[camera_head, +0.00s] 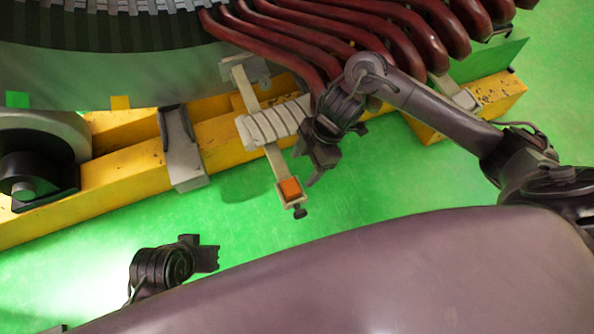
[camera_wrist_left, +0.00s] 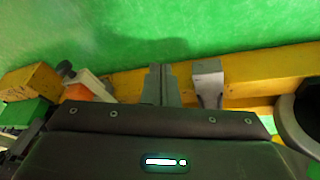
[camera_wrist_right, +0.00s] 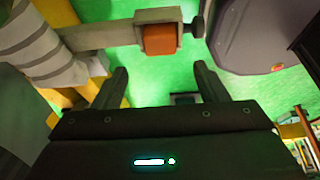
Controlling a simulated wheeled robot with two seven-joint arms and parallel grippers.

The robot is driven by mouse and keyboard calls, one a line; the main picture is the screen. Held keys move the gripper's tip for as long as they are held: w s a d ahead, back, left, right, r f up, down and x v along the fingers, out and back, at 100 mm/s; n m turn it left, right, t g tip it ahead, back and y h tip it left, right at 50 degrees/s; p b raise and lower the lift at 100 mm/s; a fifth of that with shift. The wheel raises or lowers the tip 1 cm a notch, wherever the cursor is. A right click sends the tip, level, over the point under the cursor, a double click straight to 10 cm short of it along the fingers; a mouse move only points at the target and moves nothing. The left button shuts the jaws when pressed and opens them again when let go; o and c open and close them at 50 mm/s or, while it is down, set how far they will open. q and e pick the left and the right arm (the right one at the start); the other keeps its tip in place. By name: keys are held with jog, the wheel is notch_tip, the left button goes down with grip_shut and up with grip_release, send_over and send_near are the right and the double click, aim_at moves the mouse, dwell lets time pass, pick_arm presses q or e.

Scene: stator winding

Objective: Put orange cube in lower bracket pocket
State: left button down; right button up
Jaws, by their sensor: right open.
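The orange cube (camera_head: 291,188) sits in the pocket at the lower end of a pale bracket bar (camera_head: 275,160), beside a dark knob (camera_head: 299,212). In the right wrist view the orange cube (camera_wrist_right: 160,39) shows in the pocket, ahead of my fingers. My right gripper (camera_head: 318,172) is open, just above and right of the bar; its two fingers (camera_wrist_right: 160,80) are apart with nothing between them. My left gripper (camera_head: 217,258) is low at the left, away from the bracket. In the left wrist view its fingers (camera_wrist_left: 160,84) appear close together, with no object visible between them.
A yellow beam (camera_head: 125,195) with a grey clamp (camera_head: 182,150) runs behind the bracket. Dark red coils (camera_head: 330,40) of the stator hang above my right arm. A black roller (camera_head: 30,170) stands at the left.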

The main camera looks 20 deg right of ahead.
jog(key=a+r+m+t+y, duration=0.2)
jog(key=a+m+t, duration=0.25)
jog(key=a, duration=0.75)
pick_arm(q)
jog(key=shift+s+a+r+g+y+p, duration=0.15)
jog(key=shift+a+g+p, duration=0.1)
jog(key=shift+a, duration=0.15)
jog(key=shift+s+a+r+g+y+p, duration=0.15)
jog(key=shift+a+g+p, duration=0.1)
jog(key=shift+a, duration=0.15)
pick_arm(e)
jog(key=s+d+f+m+g+h, duration=0.1)
jog(key=s+d+f+m+h, duration=0.3)
jog(key=s+d+m, duration=0.6)
jog(key=shift+s+f+g+h, duration=0.35)
jog(key=shift+s+h, duration=0.15)
jog(key=shift+s, duration=0.3)
pick_arm(q)
jog(key=shift+f, duration=0.1)
